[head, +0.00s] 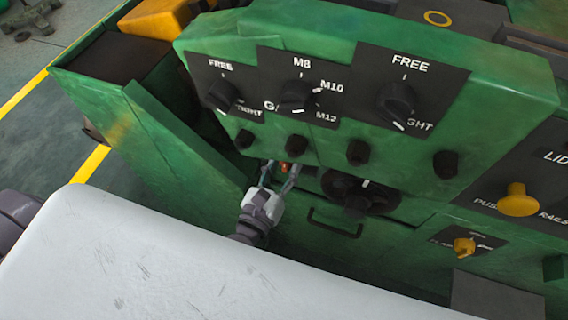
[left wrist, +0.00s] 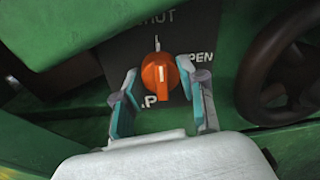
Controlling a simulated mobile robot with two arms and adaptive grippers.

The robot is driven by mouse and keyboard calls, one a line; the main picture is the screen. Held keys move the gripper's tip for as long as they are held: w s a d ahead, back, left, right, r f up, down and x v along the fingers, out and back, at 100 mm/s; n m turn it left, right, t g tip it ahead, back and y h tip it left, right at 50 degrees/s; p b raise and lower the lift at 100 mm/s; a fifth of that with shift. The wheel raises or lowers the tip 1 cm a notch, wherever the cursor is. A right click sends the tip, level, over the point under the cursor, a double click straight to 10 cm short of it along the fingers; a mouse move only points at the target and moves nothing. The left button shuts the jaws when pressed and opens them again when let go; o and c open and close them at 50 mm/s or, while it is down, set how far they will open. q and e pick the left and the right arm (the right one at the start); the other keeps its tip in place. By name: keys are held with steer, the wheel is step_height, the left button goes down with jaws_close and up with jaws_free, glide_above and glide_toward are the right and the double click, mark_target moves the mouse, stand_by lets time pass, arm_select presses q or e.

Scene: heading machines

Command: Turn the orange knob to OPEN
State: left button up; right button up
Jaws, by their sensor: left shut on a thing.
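The orange knob (left wrist: 158,73) is on a dark plate on the green machine. Its white mark points up, toward a partly cut label ending in "HUT". A label reading "PEN" is to its right, and another label below it is mostly hidden. My left gripper (left wrist: 157,82) has one blue-padded finger on each side of the knob and is shut on it. In the head view the knob (head: 285,167) is a small orange patch between the fingertips of the left gripper (head: 280,174), under the overhanging panel. My right gripper is not in view.
The overhanging green panel (head: 330,35) carries black dials and several small black knobs just above the gripper. A dark handwheel (head: 376,196) is close to its right, also in the wrist view (left wrist: 283,68). A dark handle (head: 335,226) and yellow knob (head: 517,200) lie further right.

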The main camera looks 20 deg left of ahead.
arm_select(q)
steer(key=m+p, duration=0.1)
steer(key=m, duration=0.1)
steer(key=m+p, duration=0.2)
steer(key=shift+r+p, duration=0.3)
steer(key=m+p, duration=0.3)
steer(key=m, duration=0.1)
steer(key=shift+g, duration=0.3)
steer(key=m+p, duration=0.3)
steer(key=m, duration=0.1)
steer(key=shift+d+m+y, duration=0.1)
steer(key=shift+m+y, duration=0.2)
steer(key=m+p, duration=0.2)
steer(key=m, duration=0.1)
steer(key=shift+f+m+y+p, duration=0.15)
steer(key=shift+m+y+p, duration=0.15)
steer(key=shift+m+p, duration=0.1)
steer(key=o, duration=1.1)
steer(key=shift+o, duration=0.2)
steer(key=s, duration=1.2)
steer(key=shift+a+r, duration=0.2)
steer(key=shift+r, duration=0.15)
